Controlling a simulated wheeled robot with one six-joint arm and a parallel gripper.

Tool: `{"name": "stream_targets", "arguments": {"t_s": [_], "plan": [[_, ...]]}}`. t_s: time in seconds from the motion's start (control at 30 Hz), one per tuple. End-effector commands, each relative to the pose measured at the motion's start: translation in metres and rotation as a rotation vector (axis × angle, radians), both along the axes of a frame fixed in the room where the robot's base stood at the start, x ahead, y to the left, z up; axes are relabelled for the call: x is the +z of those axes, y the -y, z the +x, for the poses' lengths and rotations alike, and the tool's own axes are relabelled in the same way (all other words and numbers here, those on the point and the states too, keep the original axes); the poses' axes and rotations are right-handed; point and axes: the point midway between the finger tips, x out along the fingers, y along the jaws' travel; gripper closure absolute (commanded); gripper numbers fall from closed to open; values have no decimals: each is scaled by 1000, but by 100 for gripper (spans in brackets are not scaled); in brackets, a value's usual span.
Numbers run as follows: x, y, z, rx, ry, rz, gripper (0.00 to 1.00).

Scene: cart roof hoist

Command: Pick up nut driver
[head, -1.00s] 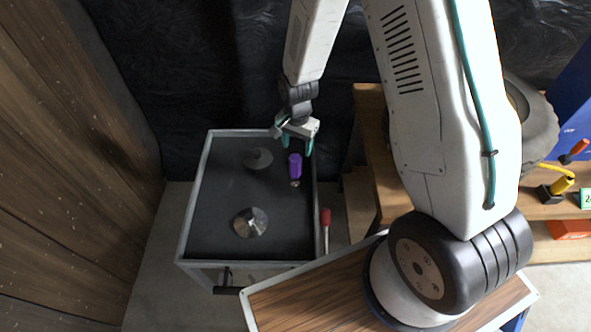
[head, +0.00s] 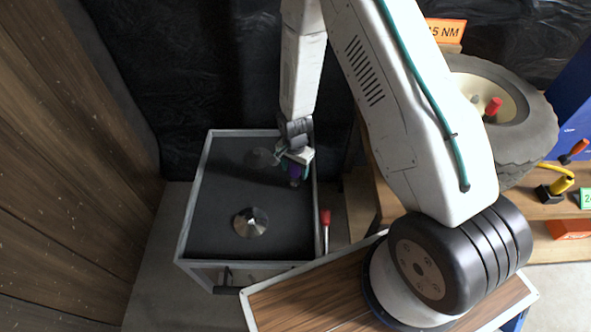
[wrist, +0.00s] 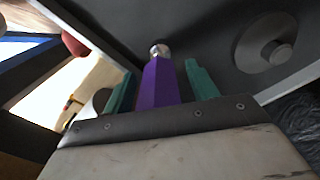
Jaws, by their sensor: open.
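The nut driver is a purple-handled tool (wrist: 158,84) with a shiny metal end. In the wrist view it lies between the two green fingers of my gripper (wrist: 160,88), with a finger on each side and a gap visible to the right finger. In the head view the purple handle (head: 294,171) shows just below my gripper (head: 292,165), partly hidden by it. My gripper is open around the handle, low over the cart's dark top.
A red-handled tool (head: 325,218) is at the cart's right side.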

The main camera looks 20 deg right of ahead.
Motion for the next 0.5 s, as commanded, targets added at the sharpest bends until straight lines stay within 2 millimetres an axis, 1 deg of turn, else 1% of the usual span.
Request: {"name": "stream_targets", "arguments": {"t_s": [0.07,0.1,0.17,0.2,0.3,0.5], "plan": [[0,0,0,0,0,0,42],[0,0,0,0,0,0,47],[0,0,0,0,0,0,64],[0,0,0,0,0,0,75],[0,0,0,0,0,0,100],[1,0,0,0,0,0,100]]}}
